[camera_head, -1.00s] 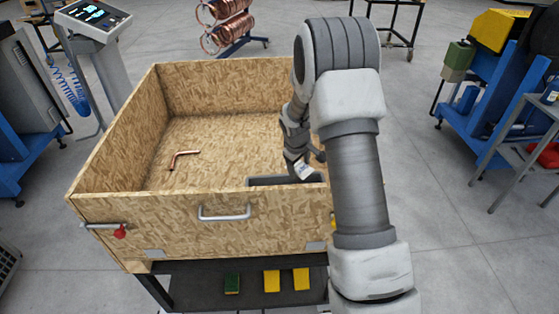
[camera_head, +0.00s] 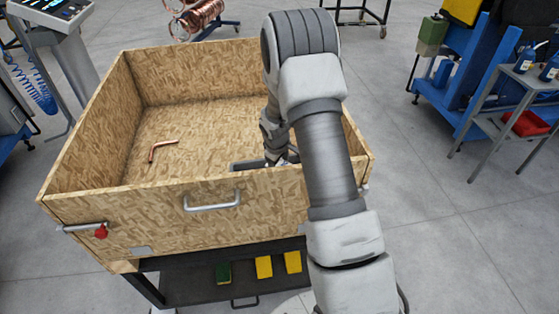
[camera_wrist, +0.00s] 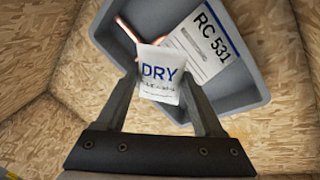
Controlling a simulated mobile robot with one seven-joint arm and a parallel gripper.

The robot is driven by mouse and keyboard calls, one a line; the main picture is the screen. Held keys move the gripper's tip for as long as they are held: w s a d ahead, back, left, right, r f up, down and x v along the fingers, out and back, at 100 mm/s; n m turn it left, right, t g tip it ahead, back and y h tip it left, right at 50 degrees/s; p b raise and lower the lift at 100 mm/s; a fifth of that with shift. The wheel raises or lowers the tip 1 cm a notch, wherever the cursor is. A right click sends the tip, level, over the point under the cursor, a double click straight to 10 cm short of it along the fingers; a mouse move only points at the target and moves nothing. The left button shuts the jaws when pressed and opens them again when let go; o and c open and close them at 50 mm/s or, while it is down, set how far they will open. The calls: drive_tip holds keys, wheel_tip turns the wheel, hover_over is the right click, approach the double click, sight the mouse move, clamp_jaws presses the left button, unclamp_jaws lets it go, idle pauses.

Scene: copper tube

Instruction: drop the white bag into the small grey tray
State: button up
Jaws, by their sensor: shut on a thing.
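In the wrist view, my gripper (camera_wrist: 160,84) is shut on the white bag (camera_wrist: 158,68), which is printed "DRY". The bag is between the fingertips, over the small grey tray (camera_wrist: 252,62). I cannot tell whether the bag touches the tray floor. The tray holds a white card (camera_wrist: 202,48) marked "RC 531" and a copper piece (camera_wrist: 128,30), partly hidden by the bag. In the head view, my gripper (camera_head: 281,158) is low inside the wooden box, at the tray (camera_head: 244,165). The front wall and my arm hide most of the tray, and the bag is not clear there.
The wooden box (camera_head: 150,212) has upright walls around the tray. A bent copper tube (camera_head: 160,148) lies on its floor at the left, with bare floor around it. Yellow and green sponges (camera_head: 264,267) are on the shelf below. A metal stand (camera_head: 500,130) is at the right.

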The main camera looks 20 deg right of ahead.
drive_tip(key=shift+f, duration=0.35)
drive_tip(key=o, duration=1.4)
drive_tip(key=v, duration=1.7)
drive_tip(key=shift+s+r, duration=0.1)
drive_tip(key=shift+r, duration=0.1)
